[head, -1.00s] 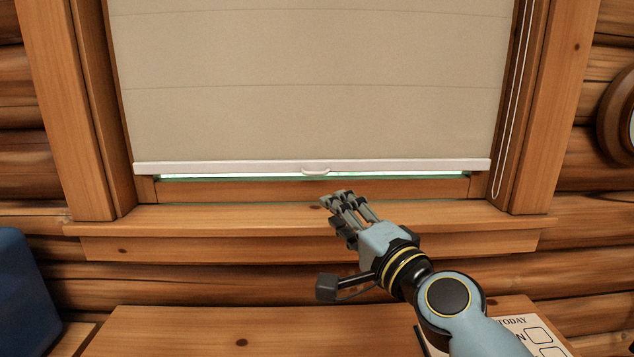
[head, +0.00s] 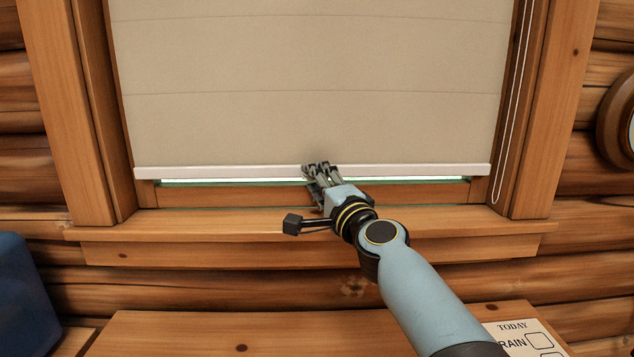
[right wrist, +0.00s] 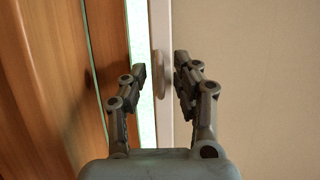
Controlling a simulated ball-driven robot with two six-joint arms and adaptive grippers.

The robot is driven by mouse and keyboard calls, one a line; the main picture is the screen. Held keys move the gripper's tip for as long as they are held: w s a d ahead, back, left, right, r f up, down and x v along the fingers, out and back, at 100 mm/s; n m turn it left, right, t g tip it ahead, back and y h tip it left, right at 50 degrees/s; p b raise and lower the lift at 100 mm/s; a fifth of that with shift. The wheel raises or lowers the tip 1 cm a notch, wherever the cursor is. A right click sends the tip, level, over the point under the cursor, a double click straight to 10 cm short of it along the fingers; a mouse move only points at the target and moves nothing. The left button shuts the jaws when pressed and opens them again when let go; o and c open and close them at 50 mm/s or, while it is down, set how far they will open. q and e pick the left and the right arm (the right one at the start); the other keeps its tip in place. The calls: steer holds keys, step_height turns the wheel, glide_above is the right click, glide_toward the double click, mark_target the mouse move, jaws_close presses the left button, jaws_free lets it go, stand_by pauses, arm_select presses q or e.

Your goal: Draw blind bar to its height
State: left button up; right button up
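The beige blind (head: 310,70) hangs in the window with a white bar (head: 220,172) along its lower edge. The bar is a little above the bottom of the window frame, and a thin bright strip of glass shows under it. My right gripper (head: 316,168) is at the middle of the bar and hides the small handle there in the head view. In the right wrist view, my right gripper (right wrist: 161,78) is open, its fingers on either side of the bar's pale handle (right wrist: 159,72), with gaps visible. My left gripper is out of view.
A wooden sill (head: 200,222) juts out below the window, under my right arm. A looped cord (head: 507,120) hangs at the right. A wooden table (head: 220,335) with a paper checklist (head: 525,335) is in front. A blue object (head: 22,295) stands at the left.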

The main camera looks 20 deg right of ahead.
jaws_close()
stand_by(0.3)
